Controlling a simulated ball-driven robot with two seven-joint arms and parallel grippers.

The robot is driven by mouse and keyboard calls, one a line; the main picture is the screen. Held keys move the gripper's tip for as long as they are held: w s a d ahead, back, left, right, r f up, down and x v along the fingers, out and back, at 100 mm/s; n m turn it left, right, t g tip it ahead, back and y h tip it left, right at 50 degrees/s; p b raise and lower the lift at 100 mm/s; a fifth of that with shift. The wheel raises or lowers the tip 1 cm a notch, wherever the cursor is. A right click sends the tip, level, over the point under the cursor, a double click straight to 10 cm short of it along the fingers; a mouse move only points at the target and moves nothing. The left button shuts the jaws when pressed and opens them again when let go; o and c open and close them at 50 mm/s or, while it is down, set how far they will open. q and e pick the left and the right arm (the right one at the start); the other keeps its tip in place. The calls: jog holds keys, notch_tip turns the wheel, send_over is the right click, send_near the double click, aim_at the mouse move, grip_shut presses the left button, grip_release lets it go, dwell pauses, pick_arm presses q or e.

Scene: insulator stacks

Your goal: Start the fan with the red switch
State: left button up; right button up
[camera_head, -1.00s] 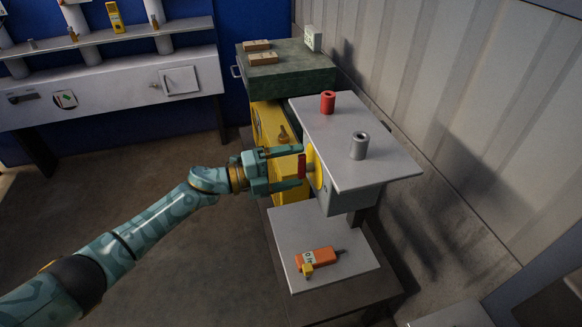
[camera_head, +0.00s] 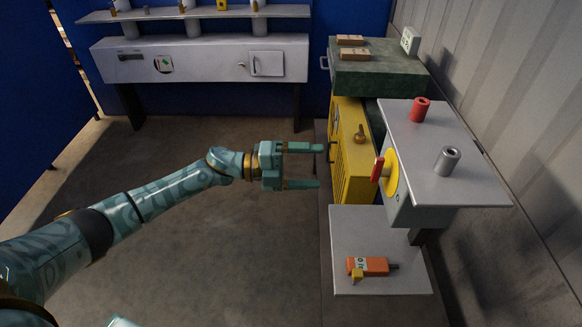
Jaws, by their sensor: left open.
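The red switch (camera_head: 377,169) is a short red handle on a round yellow plate (camera_head: 391,172), fixed to the left side of a grey box (camera_head: 410,208). The handle looks tilted slightly from upright. My left gripper (camera_head: 318,166) is open and empty, its two fingers pointing right. It is left of the switch, with a clear gap between its fingertips and the handle. I cannot make out a fan for certain. My right gripper is not in view.
A yellow cabinet (camera_head: 352,150) with a brass knob stands behind the switch box. A red cylinder (camera_head: 420,109) and a grey cylinder (camera_head: 447,160) stand on the box's top. An orange tool (camera_head: 373,266) lies on the lower shelf (camera_head: 350,224). Floor to the left is clear.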

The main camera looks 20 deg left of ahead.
pick_arm(q)
jog(key=v, duration=0.4)
dwell(0.3)
